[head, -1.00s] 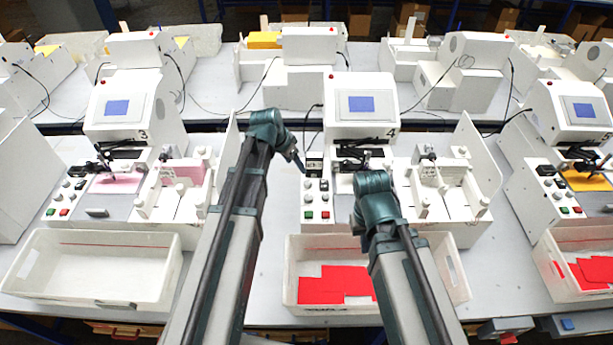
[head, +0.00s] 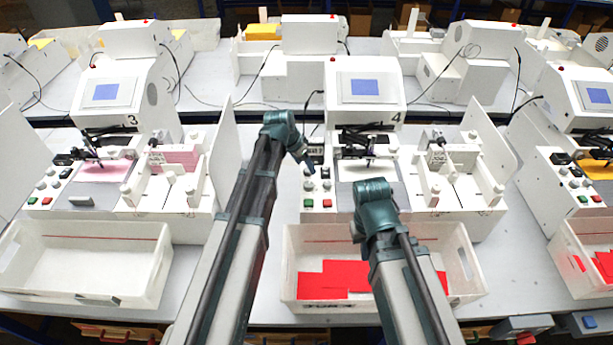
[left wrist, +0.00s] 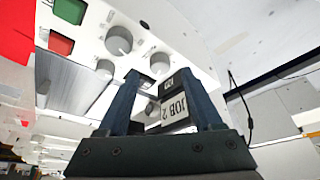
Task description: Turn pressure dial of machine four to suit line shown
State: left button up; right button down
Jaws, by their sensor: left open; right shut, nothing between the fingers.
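Machine four (head: 413,104), with a "4" beside its blue screen (head: 373,88), stands in the middle of the head view. Its control panel (head: 318,208), with grey dials and green and red buttons, is at its left. My left gripper (head: 309,167) is open over the panel's upper left edge. In the left wrist view, its fingers (left wrist: 160,76) point at the panel, with a grey dial (left wrist: 160,63) beyond and between the tips. A larger dial (left wrist: 118,40) is left of the fingers. A "JOB 2" plate (left wrist: 176,108) shows between them. My right gripper is hidden behind its wrist.
A white bin (head: 470,275) with red sheets stands before machine four. Machine three (head: 125,70) is left, another machine right. A dark cable stands behind the panel. Bare table lies between machines three and four.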

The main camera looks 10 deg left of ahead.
aim_at(307, 170)
pick_arm(q)
jog(key=shift+b+x, duration=0.9)
jog(key=shift+x, duration=0.65)
pick_arm(e)
notch_tip(307, 170, down, 3)
jog(key=shift+r, duration=0.15)
pick_arm(q)
grip_shut()
